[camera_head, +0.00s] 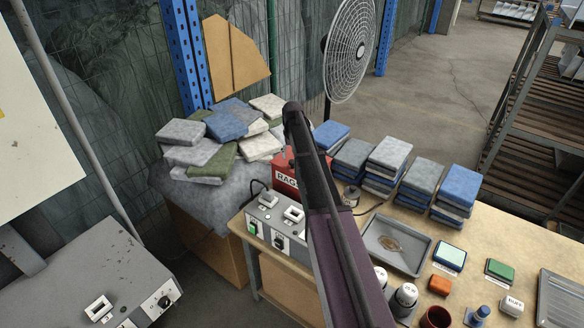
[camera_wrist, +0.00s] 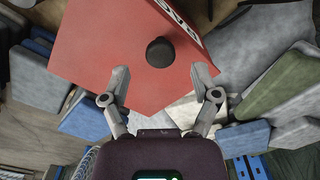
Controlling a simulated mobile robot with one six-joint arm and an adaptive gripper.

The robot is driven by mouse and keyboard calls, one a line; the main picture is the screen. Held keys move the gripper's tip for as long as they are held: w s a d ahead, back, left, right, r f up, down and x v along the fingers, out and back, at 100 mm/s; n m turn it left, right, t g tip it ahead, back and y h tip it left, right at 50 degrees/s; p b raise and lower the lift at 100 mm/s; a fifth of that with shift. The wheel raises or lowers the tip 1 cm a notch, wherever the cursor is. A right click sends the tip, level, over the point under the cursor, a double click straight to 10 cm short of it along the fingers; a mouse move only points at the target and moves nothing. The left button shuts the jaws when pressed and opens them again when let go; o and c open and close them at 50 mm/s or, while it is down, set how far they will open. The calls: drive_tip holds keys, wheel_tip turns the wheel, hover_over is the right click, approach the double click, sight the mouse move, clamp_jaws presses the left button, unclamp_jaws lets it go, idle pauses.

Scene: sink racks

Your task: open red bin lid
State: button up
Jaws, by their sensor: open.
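The red bin (camera_head: 285,178) stands at the back left of the work table, with a white label reading "RAGS" in part on its front. My arm covers much of it in the head view. In the wrist view the red lid (camera_wrist: 105,45) fills the upper middle, with a round black knob (camera_wrist: 160,52) on it. The lid looks closed. My gripper (camera_wrist: 161,80) is open, its two fingertips apart on either side below the knob, with nothing between them. I cannot tell whether a fingertip touches the lid.
Piled grey, blue and green cloths (camera_head: 215,140) lie left of the bin. Several folded cloth stacks (camera_head: 388,160) stand right of it. A grey control box (camera_head: 275,222) is in front. A metal tray (camera_head: 397,244) and small items lie to the right. A fan (camera_head: 349,50) stands behind.

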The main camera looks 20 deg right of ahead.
sight(292, 162)
drive_tip(key=shift+f+b, duration=1.65)
drive_tip(key=shift+f, duration=0.35)
clamp_jaws()
drive_tip(key=shift+a, duration=0.1)
